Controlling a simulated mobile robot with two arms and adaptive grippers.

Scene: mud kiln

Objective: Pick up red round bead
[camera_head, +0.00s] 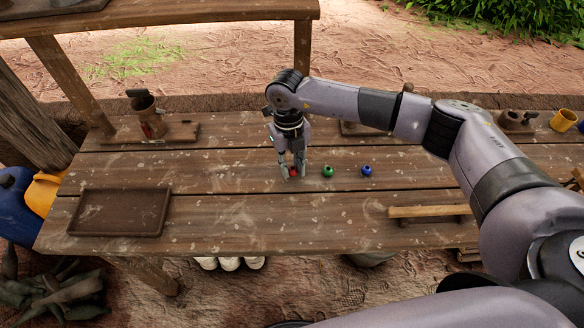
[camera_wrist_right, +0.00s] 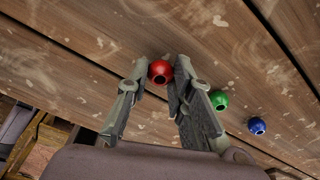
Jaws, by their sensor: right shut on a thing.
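The red round bead (camera_head: 293,172) is between the fingertips of my right gripper (camera_head: 292,172), at the middle of the wooden table. In the right wrist view the red bead (camera_wrist_right: 160,72) shows between the two fingers of the right gripper (camera_wrist_right: 158,82), with its dark hole facing up toward the camera. The gripper points down and is shut on the bead, at or close to the tabletop; I cannot tell whether the bead still touches the wood. My left gripper is not in view.
A green bead (camera_head: 327,171) and a blue bead (camera_head: 366,170) lie to the right of the gripper. A brown tray (camera_head: 121,233) is at the left front. A wooden bar (camera_head: 429,211) lies at the right. A cup with tools (camera_head: 148,118) stands at the back left. The table's middle left is clear.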

